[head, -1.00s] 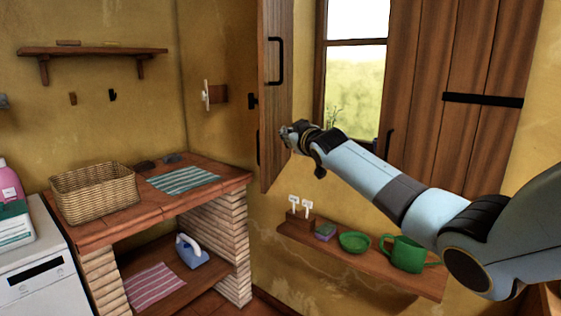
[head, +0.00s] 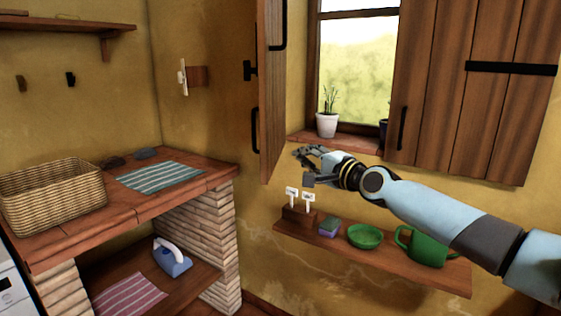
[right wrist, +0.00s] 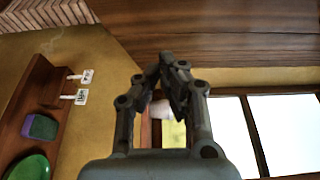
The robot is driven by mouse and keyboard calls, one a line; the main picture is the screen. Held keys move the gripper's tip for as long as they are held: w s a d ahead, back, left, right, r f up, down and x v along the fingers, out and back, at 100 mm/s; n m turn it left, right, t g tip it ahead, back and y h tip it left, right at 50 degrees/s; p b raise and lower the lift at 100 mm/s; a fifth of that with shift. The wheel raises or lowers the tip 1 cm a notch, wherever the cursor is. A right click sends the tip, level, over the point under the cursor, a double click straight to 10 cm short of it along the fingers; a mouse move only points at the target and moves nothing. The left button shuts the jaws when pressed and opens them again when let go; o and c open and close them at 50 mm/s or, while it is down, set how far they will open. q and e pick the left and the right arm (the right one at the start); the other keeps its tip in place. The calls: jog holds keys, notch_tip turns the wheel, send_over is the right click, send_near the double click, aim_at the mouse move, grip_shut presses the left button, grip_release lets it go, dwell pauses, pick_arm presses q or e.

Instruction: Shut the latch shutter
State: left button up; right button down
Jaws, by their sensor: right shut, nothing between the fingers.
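The left wooden shutter (head: 272,100) stands swung out from the window (head: 355,65), seen nearly edge-on, with black handles on it. The right wooden shutter (head: 465,110) has a black strap and handle and stands at the window's right side. A white latch piece (head: 183,77) with a wooden block is on the wall to the left. My right gripper (head: 302,165) is shut and empty, just right of the left shutter's lower end, below the sill. In the right wrist view its fingertips (right wrist: 170,65) meet in front of brown wood planks (right wrist: 220,35). My left gripper is not in view.
A potted plant (head: 327,124) stands on the window sill. Below my right arm, a wall shelf (head: 380,263) holds white tags, a sponge, a green bowl (head: 364,236) and a green mug (head: 424,248). A brick counter with a basket (head: 52,195) is at left.

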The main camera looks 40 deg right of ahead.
aim_at(271, 148)
jog(key=shift+w+a, duration=0.5)
jog(key=shift+w, duration=0.5)
jog(key=shift+w+a, duration=0.5)
jog(key=shift+w, duration=0.45)
jog(key=shift+w+a, duration=0.5)
jog(key=shift+w, duration=0.5)
jog(key=w+a, duration=0.4)
jog(key=a, duration=0.1)
jog(key=shift+w+a, duration=0.2)
